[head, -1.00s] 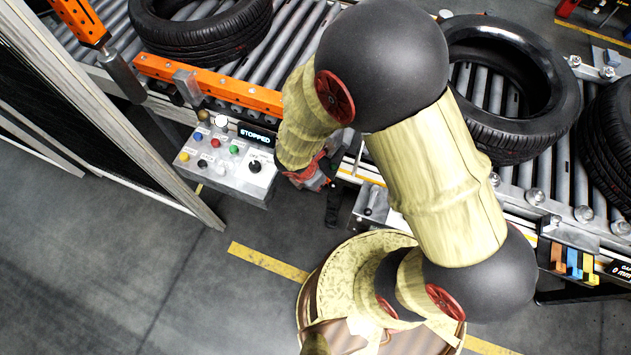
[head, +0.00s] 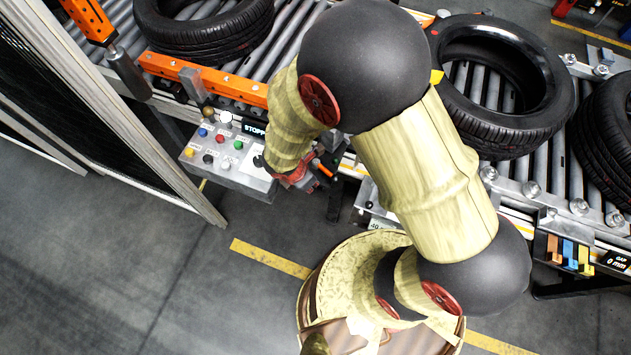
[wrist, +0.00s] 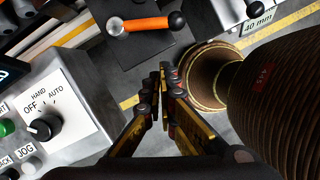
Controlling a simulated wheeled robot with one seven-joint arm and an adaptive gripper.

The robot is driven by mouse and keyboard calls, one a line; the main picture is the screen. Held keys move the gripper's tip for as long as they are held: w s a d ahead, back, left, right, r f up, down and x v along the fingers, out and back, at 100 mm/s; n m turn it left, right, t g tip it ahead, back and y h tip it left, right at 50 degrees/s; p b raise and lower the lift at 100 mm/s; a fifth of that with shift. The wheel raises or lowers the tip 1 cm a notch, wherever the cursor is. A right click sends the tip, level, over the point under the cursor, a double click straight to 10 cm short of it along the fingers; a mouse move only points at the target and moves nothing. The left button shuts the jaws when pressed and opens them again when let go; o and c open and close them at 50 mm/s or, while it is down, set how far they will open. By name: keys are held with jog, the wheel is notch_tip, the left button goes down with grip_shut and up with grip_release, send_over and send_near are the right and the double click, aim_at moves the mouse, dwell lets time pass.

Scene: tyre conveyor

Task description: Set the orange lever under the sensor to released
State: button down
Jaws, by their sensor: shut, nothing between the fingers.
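In the head view my arm hides much of the area around the lever. I cannot make out the sensor.
A control box (head: 228,160) with coloured buttons and a selector knob (wrist: 42,128) stands close at left. A label (wrist: 257,22) reads 40 mm. Tyres (head: 500,85) lie on the roller conveyor. The floor in front is clear.

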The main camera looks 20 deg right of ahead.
jog(key=w+p+v, duration=0.1)
jog(key=p+v, duration=0.1)
jog(key=v, duration=0.7)
jog(key=shift+s+d, duration=0.15)
jog(key=shift+s, duration=0.15)
jog(key=s+d+r+m+t+y+b, duration=0.1)
jog(key=s+d+r+m+b, duration=0.1)
jog(key=r+m, duration=0.4)
jog(key=s+d+r+m+t+y+b, duration=0.1)
jog(key=s+d+r+m+b, duration=0.2)
jog(key=m, duration=0.6)
jog(key=s+d+r+m+t+y+b, duration=0.1)
jog(key=s+d+r+m+t+b, duration=0.1)
jog(key=d+r+m+b, duration=0.3)
notch_tip(320, 180, up, 4)
jog(key=m+b, duration=0.2)
jog(key=m, duration=0.1)
jog(key=shift+s+d+r, duration=0.2)
jog(key=shift+d, duration=0.1)
